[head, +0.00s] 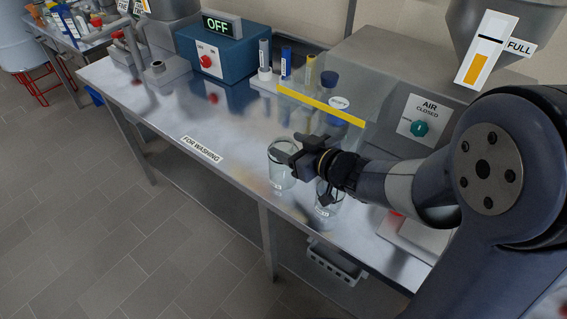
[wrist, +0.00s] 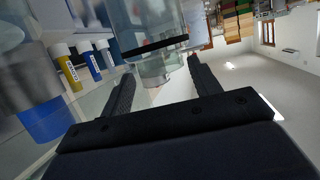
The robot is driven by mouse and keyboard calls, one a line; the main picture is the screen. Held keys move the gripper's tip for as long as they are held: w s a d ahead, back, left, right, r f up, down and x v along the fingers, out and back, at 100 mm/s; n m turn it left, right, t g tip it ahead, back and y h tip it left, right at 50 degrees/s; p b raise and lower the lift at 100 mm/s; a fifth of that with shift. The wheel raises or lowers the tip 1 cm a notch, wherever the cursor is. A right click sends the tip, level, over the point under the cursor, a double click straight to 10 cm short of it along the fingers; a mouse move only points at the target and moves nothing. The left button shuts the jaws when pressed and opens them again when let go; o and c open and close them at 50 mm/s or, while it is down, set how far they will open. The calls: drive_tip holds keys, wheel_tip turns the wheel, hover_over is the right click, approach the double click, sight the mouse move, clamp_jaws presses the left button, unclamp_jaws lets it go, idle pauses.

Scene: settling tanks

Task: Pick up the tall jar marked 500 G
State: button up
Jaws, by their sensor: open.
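Two clear glass jars stand on the steel bench near my gripper (head: 287,147). One jar (head: 281,176) is below and just left of the fingers; the other jar (head: 324,204) is nearer, partly hidden under my wrist. Each has a small white mark, too small to read, so I cannot tell which is marked 500 G. In the wrist view, clear glass with a dark band (wrist: 155,48) shows beyond and partly between the open fingers of my gripper (wrist: 160,66). No grip on it is visible.
A clear screen with a yellow strip (head: 320,105) stands behind the jars. Several capped tubes (head: 285,63), a blue box reading OFF (head: 228,58) and an AIR CLOSED panel (head: 426,122) are at the back. The bench by the FOR WASHING label (head: 201,148) is largely clear.

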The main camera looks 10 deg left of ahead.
sight(278, 144)
drive_tip(key=x, duration=0.4)
drive_tip(key=shift+w+a+f, duration=0.1)
drive_tip(key=shift+a+f, duration=0.2)
drive_tip(key=shift+f, duration=0.1)
drive_tip(key=shift+c, duration=0.3)
drive_tip(key=shift+f, duration=0.1)
drive_tip(key=c, duration=1.2)
